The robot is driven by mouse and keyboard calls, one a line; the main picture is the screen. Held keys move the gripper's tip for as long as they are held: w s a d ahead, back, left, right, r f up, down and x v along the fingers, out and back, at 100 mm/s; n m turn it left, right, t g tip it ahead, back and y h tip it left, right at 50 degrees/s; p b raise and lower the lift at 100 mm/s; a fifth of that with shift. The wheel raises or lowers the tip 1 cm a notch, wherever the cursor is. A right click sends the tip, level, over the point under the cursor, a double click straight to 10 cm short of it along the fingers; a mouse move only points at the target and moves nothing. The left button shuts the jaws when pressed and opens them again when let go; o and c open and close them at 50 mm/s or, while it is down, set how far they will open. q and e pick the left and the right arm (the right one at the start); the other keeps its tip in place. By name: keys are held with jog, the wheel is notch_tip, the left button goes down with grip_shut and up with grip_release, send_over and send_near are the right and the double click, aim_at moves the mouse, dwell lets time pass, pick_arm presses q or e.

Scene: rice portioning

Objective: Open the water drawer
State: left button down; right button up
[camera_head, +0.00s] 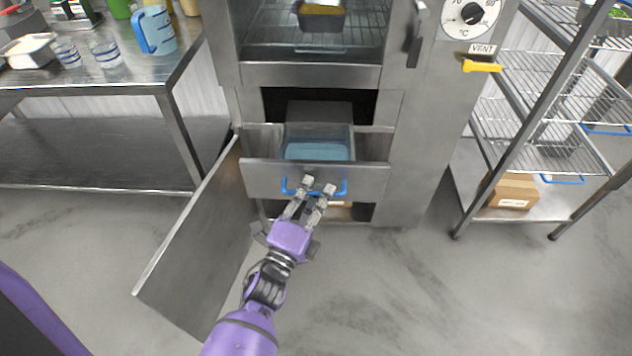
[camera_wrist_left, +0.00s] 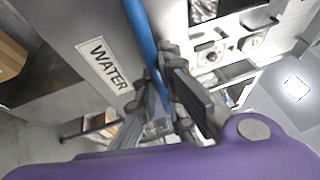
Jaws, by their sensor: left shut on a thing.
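The water drawer (camera_head: 262,177) is a steel drawer under the oven, and it stands pulled out, with a clear bin of blue water (camera_head: 316,150) showing inside. Its front carries a blue bar handle (camera_head: 290,190). In the left wrist view the blue handle (camera_wrist_left: 140,28) runs beside a label reading WATER (camera_wrist_left: 104,65). My left gripper (camera_head: 319,188) is shut on the handle, its fingers (camera_wrist_left: 165,95) around the bar in the left wrist view. The fingers hide part of the handle. My right gripper is in neither view.
A steel door (camera_head: 195,240) hangs open at the drawer's left. The oven (camera_head: 425,120) stands above and around the drawer. A steel table (camera_head: 150,80) is at the left, a wire rack (camera_head: 545,125) with a cardboard box (camera_head: 512,190) at the right. The floor in front is clear.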

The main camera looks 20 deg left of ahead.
pick_arm(q)
jog(key=shift+s+f, duration=0.1)
jog(key=c, duration=1.9)
grip_release()
jog(key=shift+o, duration=0.2)
jog(key=d+v, duration=0.1)
jog(key=v, duration=0.6)
jog(key=shift+s+a, duration=0.25)
jog(key=shift+a, duration=0.25)
